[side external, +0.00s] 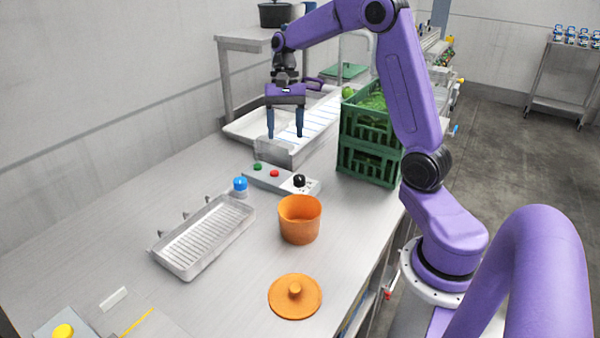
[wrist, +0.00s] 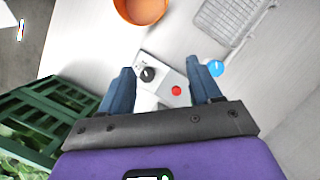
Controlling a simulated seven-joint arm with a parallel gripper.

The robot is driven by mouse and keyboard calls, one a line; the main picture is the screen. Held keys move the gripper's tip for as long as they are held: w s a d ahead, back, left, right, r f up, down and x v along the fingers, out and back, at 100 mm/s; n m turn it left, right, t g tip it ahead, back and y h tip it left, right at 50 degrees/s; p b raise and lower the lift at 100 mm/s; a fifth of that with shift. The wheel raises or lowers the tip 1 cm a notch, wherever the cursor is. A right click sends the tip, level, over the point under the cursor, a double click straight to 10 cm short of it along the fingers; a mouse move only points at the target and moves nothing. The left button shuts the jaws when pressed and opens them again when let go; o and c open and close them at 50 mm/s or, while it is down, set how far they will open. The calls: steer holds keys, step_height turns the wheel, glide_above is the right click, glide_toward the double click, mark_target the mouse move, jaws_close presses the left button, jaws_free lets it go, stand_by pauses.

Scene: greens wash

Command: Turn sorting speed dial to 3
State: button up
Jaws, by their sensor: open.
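The black sorting speed dial (side external: 299,180) sits at the right end of a grey control panel (side external: 262,180) on the counter. The panel also carries a red button (side external: 275,173) and a green button (side external: 257,166). In the wrist view the dial (wrist: 148,74) shows between my fingertips, nearer the left one, with the red button (wrist: 176,90) to its right. The dial's marks are too small to read. My gripper (side external: 285,137) is open and empty, above and behind the panel in the side view. It also shows in the wrist view (wrist: 168,72), touching nothing.
An orange pot (side external: 300,220) stands close in front of the dial, its orange lid (side external: 295,298) lying nearer. Stacked green crates (side external: 368,160) stand right of the panel. The front-left counter is mostly clear.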

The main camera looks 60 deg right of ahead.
steer(key=w+d+f+m+y, duration=0.15)
steer(key=d+m, duration=0.45)
steer(key=d, duration=0.7)
steer(key=t, duration=0.1)
glide_toward(299, 177)
steer(key=x, duration=0.8)
steer(key=shift+f, duration=0.25)
steer(key=shift+c, duration=0.3)
steer(key=c, duration=1)
